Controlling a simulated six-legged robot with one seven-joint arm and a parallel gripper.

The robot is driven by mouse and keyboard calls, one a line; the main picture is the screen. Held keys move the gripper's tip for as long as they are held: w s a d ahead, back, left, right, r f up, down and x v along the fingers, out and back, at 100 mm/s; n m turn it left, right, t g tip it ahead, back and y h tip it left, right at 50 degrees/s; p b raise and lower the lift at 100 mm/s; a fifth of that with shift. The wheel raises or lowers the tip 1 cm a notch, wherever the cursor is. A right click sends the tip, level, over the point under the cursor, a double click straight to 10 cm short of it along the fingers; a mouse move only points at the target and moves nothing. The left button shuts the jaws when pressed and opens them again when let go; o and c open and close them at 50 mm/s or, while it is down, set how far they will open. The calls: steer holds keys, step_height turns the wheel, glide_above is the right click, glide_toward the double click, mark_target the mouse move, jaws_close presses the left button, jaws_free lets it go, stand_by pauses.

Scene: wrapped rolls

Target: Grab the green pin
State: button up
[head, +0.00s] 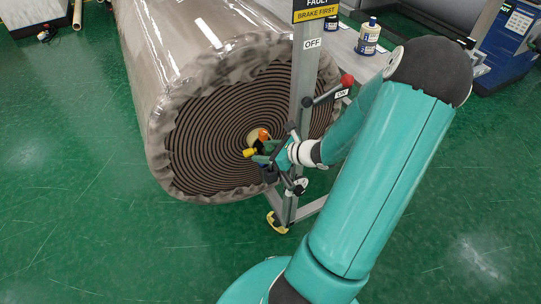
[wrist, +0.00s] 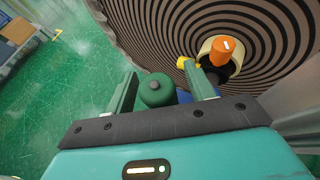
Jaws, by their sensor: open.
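The green pin (wrist: 156,92) shows in the wrist view as a round green knob with a grey centre. It lies between the two fingers of my gripper (wrist: 160,72). The fingers are apart, one on each side of it, and I cannot tell whether either touches it. A blue part shows behind the knob, partly hidden by the right finger. In the head view my gripper (head: 268,159) is at the lower right of the roll's core, beside the metal post. The pin is too small and covered there to make out clearly.
A large wrapped roll (head: 218,150) stands behind my gripper. An orange-capped part (wrist: 221,52) and a yellow knob (wrist: 183,62) sit close by at its core. A metal post (head: 304,85) with a red-knobbed lever (head: 347,80) stands close to my arm. Green floor is clear at left.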

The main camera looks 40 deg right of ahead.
steer(key=c, duration=1.1)
